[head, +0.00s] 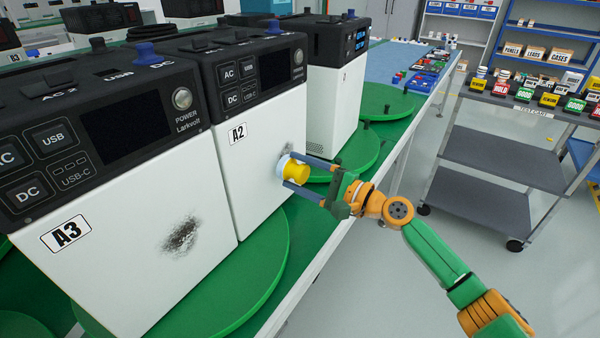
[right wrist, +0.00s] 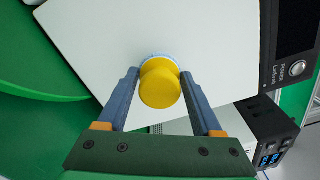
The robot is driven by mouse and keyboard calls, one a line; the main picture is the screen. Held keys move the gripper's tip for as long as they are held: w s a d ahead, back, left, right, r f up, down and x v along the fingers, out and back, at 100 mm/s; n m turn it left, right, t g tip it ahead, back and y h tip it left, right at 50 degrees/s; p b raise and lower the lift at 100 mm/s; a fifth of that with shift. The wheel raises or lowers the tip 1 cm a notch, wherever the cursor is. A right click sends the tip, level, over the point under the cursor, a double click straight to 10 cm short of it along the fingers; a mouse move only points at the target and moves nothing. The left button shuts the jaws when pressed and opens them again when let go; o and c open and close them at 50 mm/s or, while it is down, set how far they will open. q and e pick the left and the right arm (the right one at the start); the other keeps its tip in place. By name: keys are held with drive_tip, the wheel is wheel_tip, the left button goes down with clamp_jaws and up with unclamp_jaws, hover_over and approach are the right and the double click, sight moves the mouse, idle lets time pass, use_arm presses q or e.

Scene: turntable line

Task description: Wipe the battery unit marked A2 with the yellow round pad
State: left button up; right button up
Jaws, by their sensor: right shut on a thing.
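The battery unit marked A2 (head: 245,180) stands in the middle of the row in the head view, with a white front and a black top panel. Its white face fills much of the right wrist view (right wrist: 100,45). My right gripper (head: 297,174) is shut on the yellow round pad (head: 296,172) by its yellow knob (right wrist: 160,88). The pad's pale blue underside is at A2's white face and seems to touch it. A faint grey smudge shows on the face just above the pad; the part behind the pad is hidden. My left gripper is not in view.
Unit A3 (head: 130,270) stands at the left with a dark smudge on its front. Another unit (head: 335,95) stands beyond A2. The units stand on green turntables (head: 235,295). A grey cart (head: 500,150) with coloured blocks is at the right, with open floor before it.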

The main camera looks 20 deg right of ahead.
drive_tip(key=shift+x, duration=0.85)
